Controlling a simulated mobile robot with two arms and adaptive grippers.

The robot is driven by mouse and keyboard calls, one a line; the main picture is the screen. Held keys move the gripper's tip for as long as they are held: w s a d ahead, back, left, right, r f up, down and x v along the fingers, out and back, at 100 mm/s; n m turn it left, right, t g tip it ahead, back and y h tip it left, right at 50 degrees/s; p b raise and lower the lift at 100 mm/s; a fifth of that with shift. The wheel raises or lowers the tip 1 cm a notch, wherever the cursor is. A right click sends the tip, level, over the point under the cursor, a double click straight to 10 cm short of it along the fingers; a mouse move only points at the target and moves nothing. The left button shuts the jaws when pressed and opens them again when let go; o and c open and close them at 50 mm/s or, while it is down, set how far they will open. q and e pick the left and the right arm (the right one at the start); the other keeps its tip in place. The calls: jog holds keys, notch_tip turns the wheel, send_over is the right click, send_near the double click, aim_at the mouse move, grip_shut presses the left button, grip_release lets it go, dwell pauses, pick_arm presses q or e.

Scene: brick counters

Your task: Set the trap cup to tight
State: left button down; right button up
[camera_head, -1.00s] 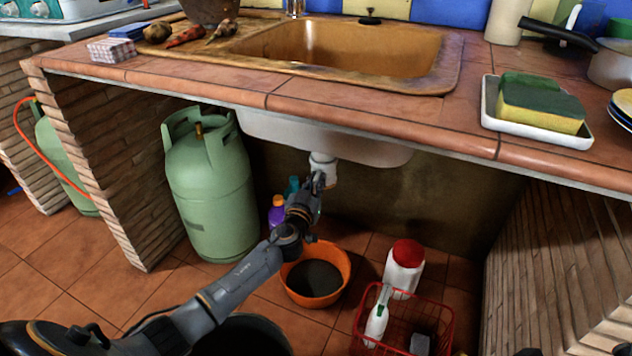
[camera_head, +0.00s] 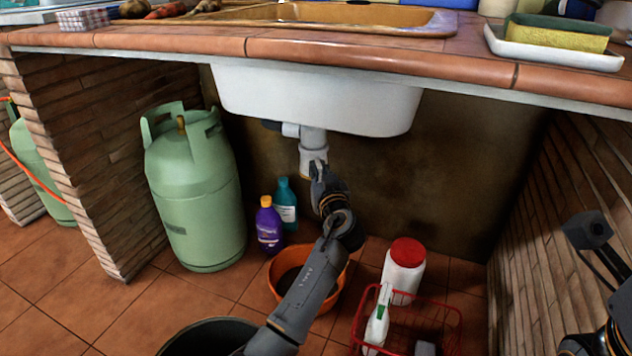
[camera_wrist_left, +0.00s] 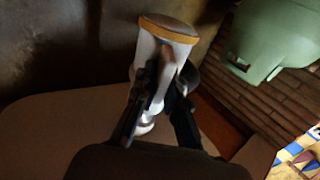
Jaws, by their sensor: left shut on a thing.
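The white trap cup (camera_head: 312,158) hangs from the pipe below the white sink basin (camera_head: 316,98). My left gripper (camera_head: 319,174) reaches up to it from below and is shut on it. In the left wrist view the cup (camera_wrist_left: 165,50) is white with an orange-yellow ring at its end, and the dark fingers of my left gripper (camera_wrist_left: 158,92) lie against its body. The fingers hide part of the cup, and how tight it sits cannot be told. My right gripper (camera_head: 590,235) shows only partly at the right edge, away from the trap; its jaw opening is unclear.
An orange bowl (camera_head: 331,288) stands on the floor below the trap. Purple (camera_head: 269,226) and teal (camera_head: 286,204) bottles and a green gas cylinder (camera_head: 196,190) stand left. A red basket (camera_head: 455,332) and red-capped container (camera_head: 402,270) stand right. Brick walls flank the space.

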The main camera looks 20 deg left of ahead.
pick_arm(q)
jog(key=shift+r, duration=0.15)
jog(key=c, duration=1.4)
grip_release()
jog(key=shift+w, duration=0.1)
jog(key=shift+d, duration=0.1)
jog(key=shift+s+d, duration=0.2)
jog(key=shift+s, duration=0.15)
jog(key=v, duration=0.6)
jog(key=shift+d, duration=0.1)
jog(key=shift+s+d, duration=0.15)
jog(key=shift+s, duration=0.1)
